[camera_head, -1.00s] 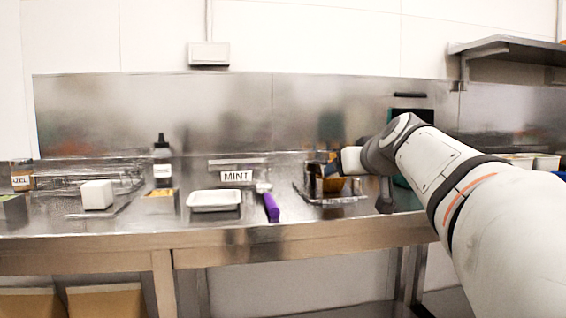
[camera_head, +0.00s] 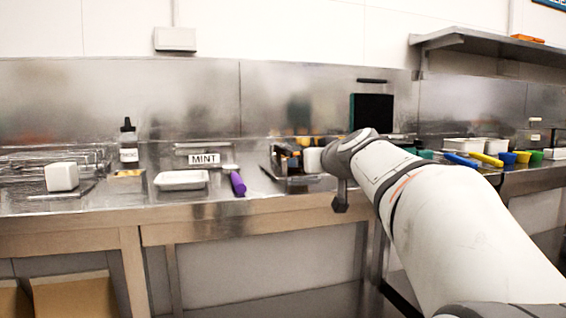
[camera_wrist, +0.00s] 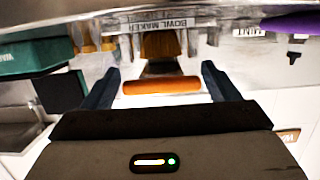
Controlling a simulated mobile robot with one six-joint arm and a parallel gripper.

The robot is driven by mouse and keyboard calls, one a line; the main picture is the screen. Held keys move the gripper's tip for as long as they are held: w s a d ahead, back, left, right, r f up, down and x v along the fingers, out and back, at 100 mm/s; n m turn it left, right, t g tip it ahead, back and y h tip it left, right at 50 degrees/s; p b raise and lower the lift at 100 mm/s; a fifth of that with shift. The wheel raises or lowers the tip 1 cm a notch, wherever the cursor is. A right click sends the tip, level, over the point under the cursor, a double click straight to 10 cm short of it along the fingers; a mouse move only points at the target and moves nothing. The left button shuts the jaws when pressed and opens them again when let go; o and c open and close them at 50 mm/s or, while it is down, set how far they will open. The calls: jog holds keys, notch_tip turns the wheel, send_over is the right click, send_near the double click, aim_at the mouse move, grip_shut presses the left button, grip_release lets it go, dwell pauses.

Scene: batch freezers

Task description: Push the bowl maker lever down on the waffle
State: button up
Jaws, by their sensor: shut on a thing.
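The bowl maker (camera_head: 283,158) stands on the steel counter, left of my arm's end in the head view; my wrist hides part of it. In the wrist view its label, BOWL MAKER (camera_wrist: 160,26), shows upside down at the top. An orange-brown bar (camera_wrist: 162,85), which looks like the lever handle, lies crosswise between my fingers. My gripper (camera_wrist: 160,82) is shut on this bar, with one finger at each end. In the head view the fingers are not clear. I cannot see a waffle.
Left of the bowl maker lie a purple-handled tool (camera_head: 238,183), a MINT sign (camera_head: 204,159), a white tray (camera_head: 181,180), a dark bottle (camera_head: 128,143) and a white block (camera_head: 61,177). A shelf (camera_head: 470,38) hangs at upper right.

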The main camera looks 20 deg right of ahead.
jog(key=o, duration=1.1)
jog(key=shift+w+f, duration=0.1)
jog(key=shift+f, duration=0.35)
jog(key=shift+o, duration=1)
jog(key=shift+r, duration=0.2)
jog(key=shift+s+r, duration=0.2)
jog(key=shift+s, duration=0.25)
jog(key=p+v, duration=0.1)
jog(key=v, duration=0.6)
jog(key=shift+f, duration=0.1)
